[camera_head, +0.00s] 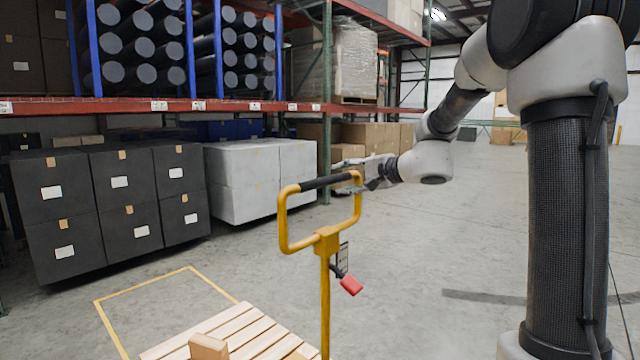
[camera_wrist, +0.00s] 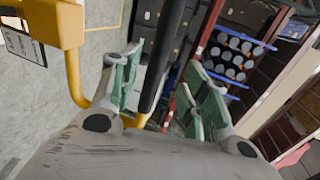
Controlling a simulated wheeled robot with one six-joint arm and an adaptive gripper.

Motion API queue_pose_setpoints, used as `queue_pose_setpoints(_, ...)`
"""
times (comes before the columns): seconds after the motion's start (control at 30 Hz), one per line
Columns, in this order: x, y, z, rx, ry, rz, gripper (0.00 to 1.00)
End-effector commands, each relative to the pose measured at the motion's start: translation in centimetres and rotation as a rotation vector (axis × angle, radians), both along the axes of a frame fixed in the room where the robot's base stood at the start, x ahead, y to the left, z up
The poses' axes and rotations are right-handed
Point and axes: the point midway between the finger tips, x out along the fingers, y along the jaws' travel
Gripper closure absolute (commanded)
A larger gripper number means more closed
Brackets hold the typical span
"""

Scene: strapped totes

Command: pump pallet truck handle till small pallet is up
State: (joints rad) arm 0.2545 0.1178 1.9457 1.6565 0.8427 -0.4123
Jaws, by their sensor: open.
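The pallet truck handle is a yellow loop (camera_head: 282,225) with a black grip bar (camera_head: 328,182) across its top, on a yellow post (camera_head: 325,300). A red lever (camera_head: 350,285) hangs at its right. My gripper (camera_head: 360,182) is at the right end of the bar. In the wrist view the black bar (camera_wrist: 166,45) runs between the two green-padded fingers of my open gripper (camera_wrist: 163,80); I cannot tell whether they touch it. The small wooden pallet (camera_head: 250,335) is low at the bottom edge, partly cut off; its height above the floor is unclear.
A wooden block (camera_head: 208,347) sits on the pallet. A yellow floor outline (camera_head: 125,290) lies behind it. Dark boxes (camera_head: 120,190) and white boxes (camera_head: 250,180) stand at left under a red-beamed rack (camera_head: 230,106). The floor at right is open.

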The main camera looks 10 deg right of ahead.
Motion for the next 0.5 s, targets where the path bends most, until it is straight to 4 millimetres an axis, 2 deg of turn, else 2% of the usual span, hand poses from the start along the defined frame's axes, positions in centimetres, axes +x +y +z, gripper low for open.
queue_pose_setpoints(0.5, 5.3, 4.1, -2.1, -0.017, -0.005, 0.010, 0.54)
